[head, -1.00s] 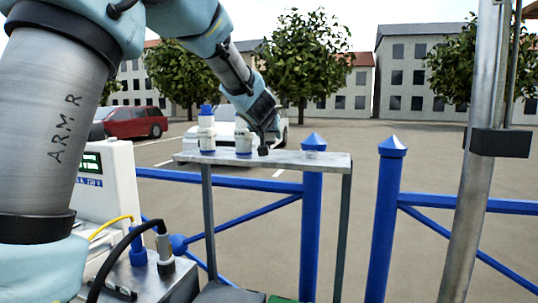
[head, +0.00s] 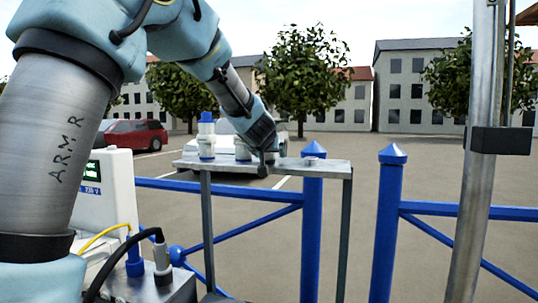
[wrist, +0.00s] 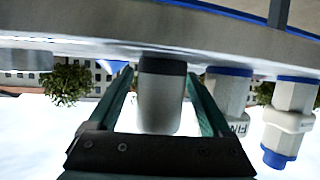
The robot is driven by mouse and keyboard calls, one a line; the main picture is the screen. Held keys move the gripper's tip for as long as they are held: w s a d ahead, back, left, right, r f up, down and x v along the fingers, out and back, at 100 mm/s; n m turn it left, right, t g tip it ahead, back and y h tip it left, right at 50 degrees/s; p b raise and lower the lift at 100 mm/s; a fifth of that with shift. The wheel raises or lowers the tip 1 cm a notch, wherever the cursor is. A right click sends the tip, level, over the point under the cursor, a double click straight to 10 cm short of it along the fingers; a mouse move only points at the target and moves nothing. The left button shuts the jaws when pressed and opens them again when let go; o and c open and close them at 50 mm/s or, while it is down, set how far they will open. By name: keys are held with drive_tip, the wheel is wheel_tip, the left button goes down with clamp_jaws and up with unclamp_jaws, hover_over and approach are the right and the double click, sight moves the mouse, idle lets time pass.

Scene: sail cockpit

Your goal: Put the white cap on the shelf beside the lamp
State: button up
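My gripper (head: 264,167) is at the front edge of the narrow grey shelf (head: 331,168). A tall white-and-blue piece (head: 206,138) and a shorter white piece (head: 243,151) stand on the shelf to the left. I cannot tell which thing is the lamp.
A small flat round piece (head: 312,160) lies on the shelf's right half, with some bare surface around it. Blue railing posts (head: 390,210) and a grey metal pole (head: 473,180) stand to the right. A white box (head: 112,200) and cables are at lower left.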

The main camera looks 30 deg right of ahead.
drive_tip(key=shift+r, duration=0.25)
drive_tip(key=p+v, duration=0.2)
drive_tip(key=v, duration=1)
